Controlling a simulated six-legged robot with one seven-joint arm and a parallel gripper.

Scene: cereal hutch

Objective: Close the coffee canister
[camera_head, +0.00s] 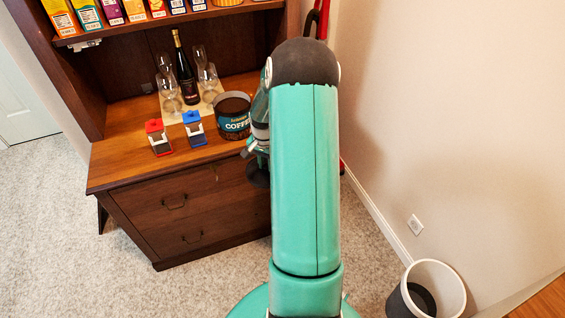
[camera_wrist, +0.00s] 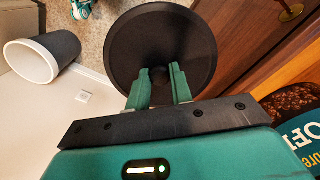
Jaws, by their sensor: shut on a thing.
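The coffee canister (camera_head: 233,120) stands on the hutch counter, labelled COFFEE, with its top open and dark contents showing. In the wrist view part of it shows at the right edge, with its teal label (camera_wrist: 292,140) and coffee beans. My gripper (camera_wrist: 160,88) is shut on a round black lid (camera_wrist: 160,40). The lid is held in front of the hutch, apart from the canister. In the head view the lid (camera_head: 258,174) shows below and right of the canister, partly hidden by my arm. The fingertips are hidden in the head view.
A red-topped dispenser (camera_head: 158,138) and a blue-topped one (camera_head: 194,129) stand left of the canister. A dark bottle (camera_head: 186,75) and several glasses (camera_head: 208,76) stand behind. Cereal boxes (camera_head: 111,11) line the shelf above. A wall is at the right, with a waste bin (camera_head: 436,285) on the floor.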

